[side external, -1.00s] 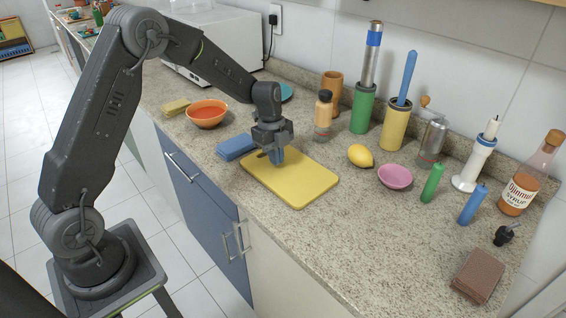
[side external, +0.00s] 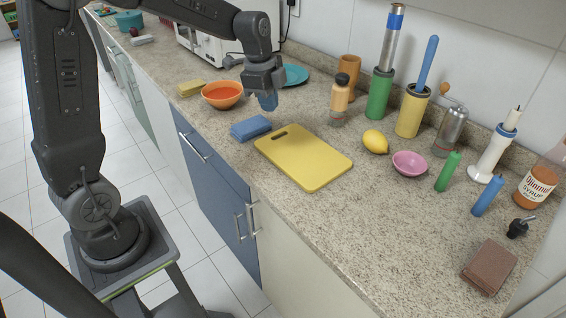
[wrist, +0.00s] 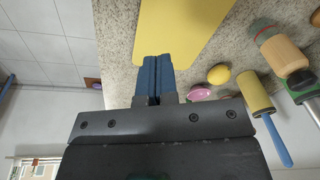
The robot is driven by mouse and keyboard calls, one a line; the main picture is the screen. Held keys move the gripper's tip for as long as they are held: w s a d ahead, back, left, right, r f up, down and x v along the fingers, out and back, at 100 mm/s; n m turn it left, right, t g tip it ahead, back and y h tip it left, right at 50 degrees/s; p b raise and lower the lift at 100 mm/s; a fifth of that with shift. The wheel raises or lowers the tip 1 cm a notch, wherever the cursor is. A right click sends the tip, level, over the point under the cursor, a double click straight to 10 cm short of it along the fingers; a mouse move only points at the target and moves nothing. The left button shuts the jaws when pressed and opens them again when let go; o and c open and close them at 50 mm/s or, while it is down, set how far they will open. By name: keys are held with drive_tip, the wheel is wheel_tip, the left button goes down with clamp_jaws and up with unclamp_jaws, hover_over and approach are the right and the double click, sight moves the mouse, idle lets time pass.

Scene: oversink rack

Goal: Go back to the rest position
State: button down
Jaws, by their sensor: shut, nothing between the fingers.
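My gripper (side external: 267,101) hangs above the counter in the side view, over the area between the orange bowl and the yellow cutting board. Its blue fingers are together with nothing between them, and they also show closed in the wrist view (wrist: 153,75). The yellow cutting board (side external: 305,160) lies flat on the counter, below and to the right of my gripper, apart from it. The board also shows at the top of the wrist view (wrist: 180,28).
A blue cloth (side external: 251,128) and an orange bowl (side external: 222,95) lie near my gripper. A yellow sponge (side external: 191,88) and teal plate (side external: 293,75) are behind. A bottle (side external: 339,101), lemon (side external: 375,142) and pink bowl (side external: 409,164) stand right.

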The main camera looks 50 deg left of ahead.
drive_tip(key=s+d+r+n+t, duration=0.1)
drive_tip(key=s+d+r+n, duration=0.1)
drive_tip(key=s, duration=0.5)
drive_tip(key=s+d+r+n+t, duration=0.1)
drive_tip(key=s+d+r+n, duration=0.1)
drive_tip(key=s+d+n, duration=0.2)
drive_tip(key=s+d+r+n+t, duration=0.2)
drive_tip(key=s+n, duration=0.4)
drive_tip(key=s, duration=0.3)
drive_tip(key=shift+s+d+r+n+y, duration=0.3)
drive_tip(key=shift+s+d+r+y, duration=0.1)
drive_tip(key=shift+d+r, duration=0.1)
